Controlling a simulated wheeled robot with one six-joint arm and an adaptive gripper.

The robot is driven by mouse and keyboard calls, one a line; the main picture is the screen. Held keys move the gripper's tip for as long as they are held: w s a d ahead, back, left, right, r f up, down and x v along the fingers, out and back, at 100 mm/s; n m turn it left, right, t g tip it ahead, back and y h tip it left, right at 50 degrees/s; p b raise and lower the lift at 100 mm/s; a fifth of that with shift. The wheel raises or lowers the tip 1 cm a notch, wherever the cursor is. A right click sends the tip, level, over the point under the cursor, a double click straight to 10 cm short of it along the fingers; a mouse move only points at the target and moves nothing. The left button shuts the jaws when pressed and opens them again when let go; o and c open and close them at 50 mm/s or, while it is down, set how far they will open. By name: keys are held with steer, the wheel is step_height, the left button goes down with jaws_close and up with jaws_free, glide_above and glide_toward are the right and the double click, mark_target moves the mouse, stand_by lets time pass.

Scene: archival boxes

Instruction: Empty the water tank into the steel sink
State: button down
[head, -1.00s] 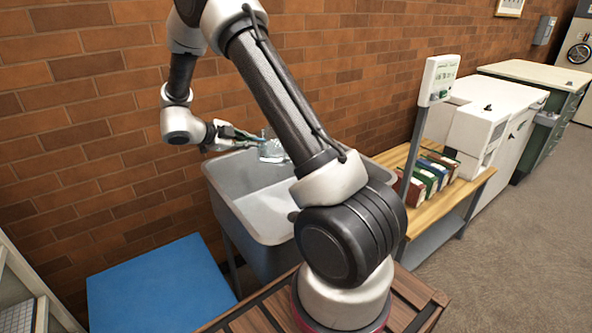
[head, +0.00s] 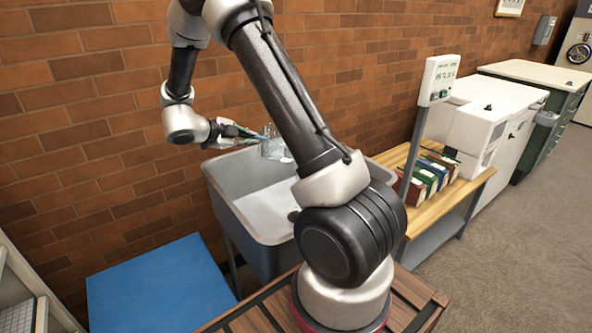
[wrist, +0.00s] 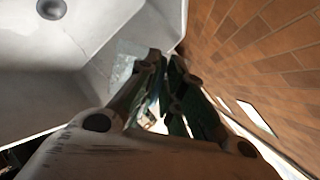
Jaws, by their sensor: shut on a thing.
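The clear water tank (head: 272,149) is at the back of the steel sink (head: 262,208), near the brick wall, partly hidden by my arm. My gripper (head: 249,134) is shut on it from the left. In the wrist view, the see-through tank (wrist: 122,66) shows just beyond the fingers of my gripper (wrist: 162,75), with the sink's pale basin (wrist: 95,25) and round drain beyond. I cannot tell whether water is left in the tank.
A blue-topped surface (head: 160,285) is left of the sink. A wooden bench (head: 455,190) with several coloured boxes and a post-mounted panel (head: 440,78) stands to the right. The brick wall (head: 100,110) runs close behind the gripper.

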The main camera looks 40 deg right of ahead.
steer(key=shift+s+r, duration=0.15)
steer(key=shift+r, duration=0.15)
steer(key=shift+s+d+r+m+t, duration=0.1)
steer(key=shift+s+r+m+t, duration=0.6)
steer(key=shift+s+t, duration=0.1)
steer(key=shift+r, duration=0.1)
steer(key=shift+s+d+r+m+t+h, duration=0.1)
steer(key=shift+s+r+m+t, duration=0.25)
steer(key=shift+s, duration=0.35)
steer(key=shift+s+a+r+m+t+h, duration=0.1)
steer(key=shift+s+r+m+t, duration=0.3)
steer(key=shift+s, duration=0.3)
steer(key=shift+s+d+r+m+t+h, duration=0.1)
steer(key=shift+s+r+m+t, duration=0.1)
steer(key=shift+s+m+t, duration=0.35)
steer(key=w+f+n+g, duration=0.4)
steer(key=w+n+g, duration=0.1)
steer(key=w, duration=0.3)
steer(key=w+a+f+n+g, duration=0.1)
steer(key=w+f+n+g, duration=0.3)
steer(key=w+n+g, duration=0.1)
steer(key=w+g, duration=0.1)
steer(key=w, duration=0.1)
steer(key=shift+w+a+f+n+h, duration=0.15)
steer(key=shift+w+f+n+h, duration=0.2)
steer(key=shift+n+h, duration=0.05)
